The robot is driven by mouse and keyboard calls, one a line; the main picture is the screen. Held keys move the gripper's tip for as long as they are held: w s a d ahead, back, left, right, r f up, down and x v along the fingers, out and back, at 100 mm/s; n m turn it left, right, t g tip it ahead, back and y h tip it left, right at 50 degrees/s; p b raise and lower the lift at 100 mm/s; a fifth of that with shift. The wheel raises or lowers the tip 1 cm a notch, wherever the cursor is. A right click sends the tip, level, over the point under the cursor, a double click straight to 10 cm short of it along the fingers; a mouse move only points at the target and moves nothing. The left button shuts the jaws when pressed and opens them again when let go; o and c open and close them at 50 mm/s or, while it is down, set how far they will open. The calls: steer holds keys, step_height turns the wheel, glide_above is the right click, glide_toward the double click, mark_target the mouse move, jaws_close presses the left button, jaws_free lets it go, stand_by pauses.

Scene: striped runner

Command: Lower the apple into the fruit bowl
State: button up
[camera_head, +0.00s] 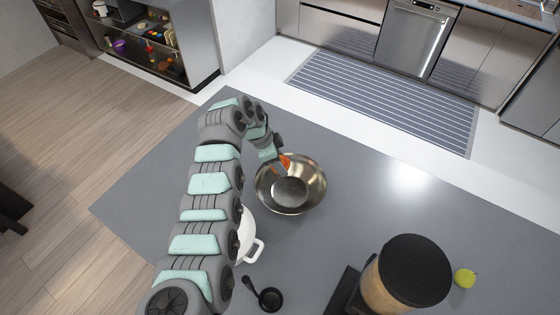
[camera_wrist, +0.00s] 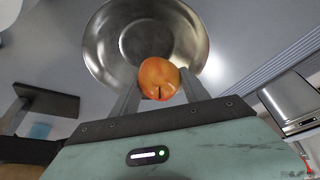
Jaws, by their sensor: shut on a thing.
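The apple (camera_wrist: 158,76) is orange-red, with a dark mark on its near side. My gripper (camera_wrist: 160,88) is shut on it, with one finger on each side. The fruit bowl (camera_wrist: 105,42) is a wide, shiny metal bowl, empty where its inside shows. In the wrist view the apple overlaps the bowl's near edge. In the head view the bowl (camera_head: 312,188) stands on the grey counter, and the apple (camera_head: 285,161) shows over its upper-left rim below my gripper (camera_head: 281,158). I cannot tell the apple's exact height above the rim.
A white pot (camera_head: 248,240) stands partly behind my arm. A black ladle (camera_head: 266,296) lies near it. A dark-topped round container (camera_head: 412,272) and a green fruit (camera_head: 465,278) stand at the lower right. The grey counter (camera_head: 370,195) right of the bowl is clear.

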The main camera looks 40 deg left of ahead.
steer(key=shift+f+b, duration=2.75)
steer(key=shift+f, duration=0.6)
steer(key=shift+f+b, duration=2)
steer(key=shift+f, duration=0.5)
steer(key=o, duration=1.6)
steer(key=shift+c, duration=0.2)
steer(key=shift+r, duration=0.1)
steer(key=v, duration=1)
steer(key=shift+r+b, duration=0.3)
steer(key=shift+r, duration=0.05)
